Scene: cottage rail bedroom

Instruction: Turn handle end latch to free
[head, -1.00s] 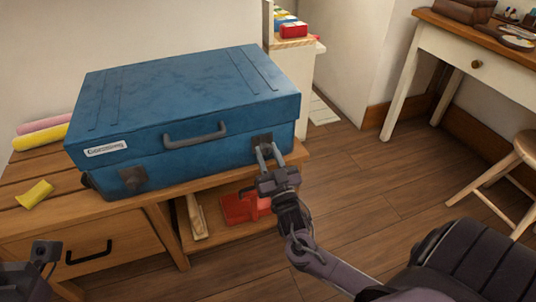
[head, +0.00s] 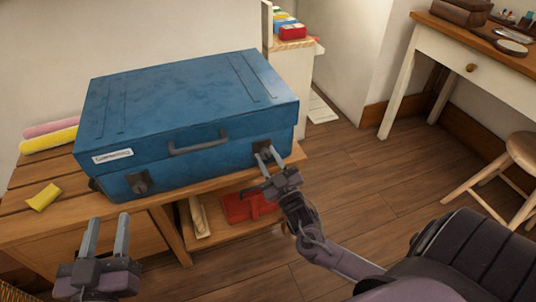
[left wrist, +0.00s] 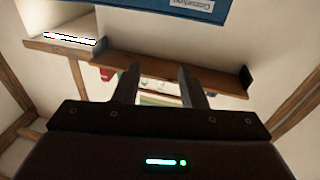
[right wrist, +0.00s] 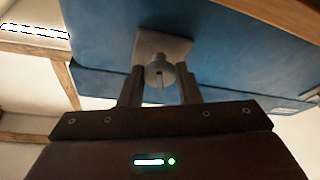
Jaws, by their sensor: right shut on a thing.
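A closed blue suitcase (head: 190,110) lies on a wooden bench, with a grey carry handle (head: 198,143) on its front. A dark latch (head: 140,183) sits at the front's left end; nothing holds it. Another latch (head: 262,145) sits at the right end, partly hidden by my right gripper. My right gripper (head: 268,155) is shut on that right latch's round knob, which shows between the fingers in the right wrist view (right wrist: 160,73). My left gripper (head: 107,220) is open and empty, in front of the bench, below and left of the left latch.
The wooden bench (head: 50,215) holds pink and yellow rolls (head: 50,138) and a yellow piece (head: 43,197) left of the suitcase. A red item (head: 245,207) is on its lower shelf. A desk (head: 490,70) and stool (head: 505,165) stand right; floor between is clear.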

